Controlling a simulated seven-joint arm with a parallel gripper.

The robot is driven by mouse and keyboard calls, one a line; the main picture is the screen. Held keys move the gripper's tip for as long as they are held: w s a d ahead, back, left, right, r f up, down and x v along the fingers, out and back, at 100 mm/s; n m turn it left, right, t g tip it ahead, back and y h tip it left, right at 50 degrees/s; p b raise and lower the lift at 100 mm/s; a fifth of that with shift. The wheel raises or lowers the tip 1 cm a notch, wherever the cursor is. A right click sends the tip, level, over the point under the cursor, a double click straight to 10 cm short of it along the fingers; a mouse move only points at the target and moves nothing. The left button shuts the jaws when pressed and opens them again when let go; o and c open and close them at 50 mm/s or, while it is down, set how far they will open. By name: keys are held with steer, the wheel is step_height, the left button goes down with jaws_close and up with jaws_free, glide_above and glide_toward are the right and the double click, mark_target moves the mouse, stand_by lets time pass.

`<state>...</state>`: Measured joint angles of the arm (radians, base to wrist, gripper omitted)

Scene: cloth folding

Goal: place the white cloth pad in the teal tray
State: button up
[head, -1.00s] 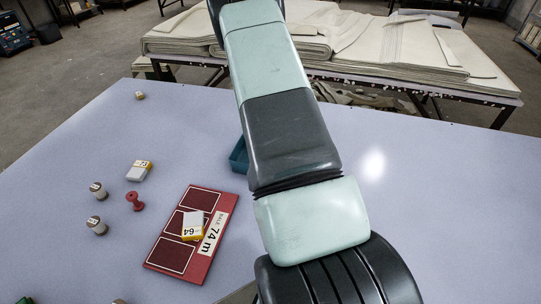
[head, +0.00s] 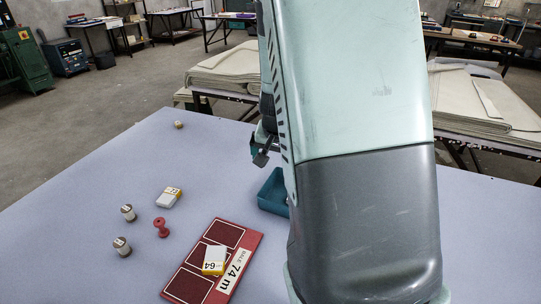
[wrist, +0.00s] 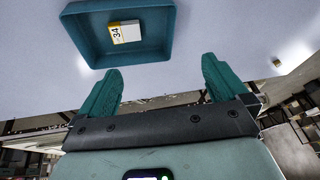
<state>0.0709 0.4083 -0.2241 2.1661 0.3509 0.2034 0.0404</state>
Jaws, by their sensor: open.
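The teal tray (head: 268,203) stands on the table, partly hidden behind my arm in the head view. In the wrist view the tray (wrist: 88,38) is at the upper left, and a white pad with a yellow band marked 34 (wrist: 128,32) lies flat inside it. My gripper (wrist: 160,70) is open and empty, its fingers apart beside the tray's near edge. In the head view part of my gripper (head: 262,150) shows above the tray. Similar white pads with yellow bands lie outside: one marked 64 (head: 214,262) and another (head: 169,197) on the bare table.
The 64 pad lies on a red board (head: 232,236) with dark panels. Left of it are a red spool (head: 161,227) and two round pale-topped pieces (head: 127,212) (head: 121,246). A small wooden cube (head: 179,125) sits near the far edge. The left tabletop is mostly clear.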

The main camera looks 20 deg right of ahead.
steer(key=s+a+r+n+y, duration=0.1)
steer(key=s+a+r, duration=0.15)
steer(key=r, duration=0.25)
steer(key=s+a+r+n, duration=0.1)
steer(key=a+r, duration=0.2)
steer(key=r, duration=0.1)
steer(key=s+a+r+n, duration=0.2)
steer(key=s+r, duration=0.4)
steer(key=s, duration=0.4)
steer(key=s+a+r+n+t, duration=0.1)
steer(key=s+a+r+n, duration=0.2)
steer(key=s, duration=0.8)
step_height(320, 180, up, 3)
steer(key=shift+a+r+n, duration=0.1)
steer(key=shift+a+n, duration=0.2)
steer(key=shift+a, duration=0.8)
steer(key=shift+w, duration=0.1)
